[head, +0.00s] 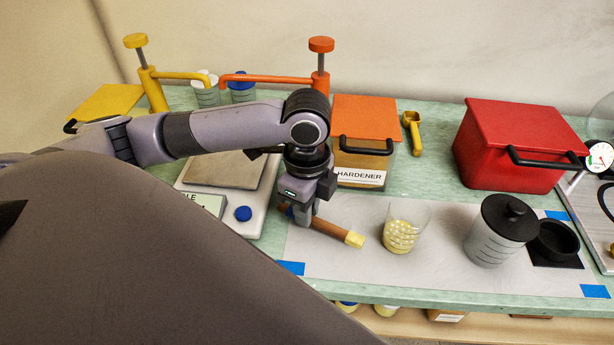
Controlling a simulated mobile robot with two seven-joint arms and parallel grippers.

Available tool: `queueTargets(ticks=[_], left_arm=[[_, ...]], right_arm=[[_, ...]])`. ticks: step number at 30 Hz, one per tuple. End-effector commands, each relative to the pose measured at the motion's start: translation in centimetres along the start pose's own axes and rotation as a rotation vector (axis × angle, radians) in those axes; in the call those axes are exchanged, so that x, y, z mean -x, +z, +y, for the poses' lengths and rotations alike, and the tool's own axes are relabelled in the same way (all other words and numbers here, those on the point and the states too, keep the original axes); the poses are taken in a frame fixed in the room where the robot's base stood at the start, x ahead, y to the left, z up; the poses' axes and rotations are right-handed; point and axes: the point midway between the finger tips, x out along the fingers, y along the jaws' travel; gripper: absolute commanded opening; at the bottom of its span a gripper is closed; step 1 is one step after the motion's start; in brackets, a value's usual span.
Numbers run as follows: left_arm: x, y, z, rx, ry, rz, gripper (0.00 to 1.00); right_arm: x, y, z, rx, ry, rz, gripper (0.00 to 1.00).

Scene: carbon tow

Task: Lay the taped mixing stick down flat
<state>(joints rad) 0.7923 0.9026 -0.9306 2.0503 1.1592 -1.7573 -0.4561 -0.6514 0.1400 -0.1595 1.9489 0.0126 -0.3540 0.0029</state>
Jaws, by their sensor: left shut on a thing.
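The mixing stick (327,228) is brown with a yellow taped end (354,240) pointing to the lower right. My left gripper (301,217) points down and is shut on the stick near its upper left end. The stick lies nearly level at the left part of the grey mat (335,268); I cannot tell whether it touches the mat. The taped end is just left of a clear cup (405,227) with yellowish contents. My right gripper is not in view.
A scale (245,213) stands left of the gripper, and the orange HARDENER box (366,118) is behind it. A lidded cup (500,230), a black holder (555,240) and a red box (510,145) are to the right. Mat space before the stick is clear.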

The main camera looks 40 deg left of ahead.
Motion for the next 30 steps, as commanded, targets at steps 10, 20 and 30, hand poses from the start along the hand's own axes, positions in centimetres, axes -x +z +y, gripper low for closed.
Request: queueTargets(ticks=[10, 20, 30], left_arm=[[-1.4, 0.0, 0.0, -0.001, -0.001, 0.001, 0.0], [-1.6, 0.0, 0.0, -0.001, 0.0, 0.001, 0.43], [0.5, -0.1, -0.1, -0.001, -0.004, 0.002, 0.43]], right_arm=[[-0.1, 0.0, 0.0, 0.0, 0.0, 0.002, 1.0], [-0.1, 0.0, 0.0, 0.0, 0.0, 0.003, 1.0], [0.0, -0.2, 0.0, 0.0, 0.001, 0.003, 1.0]])
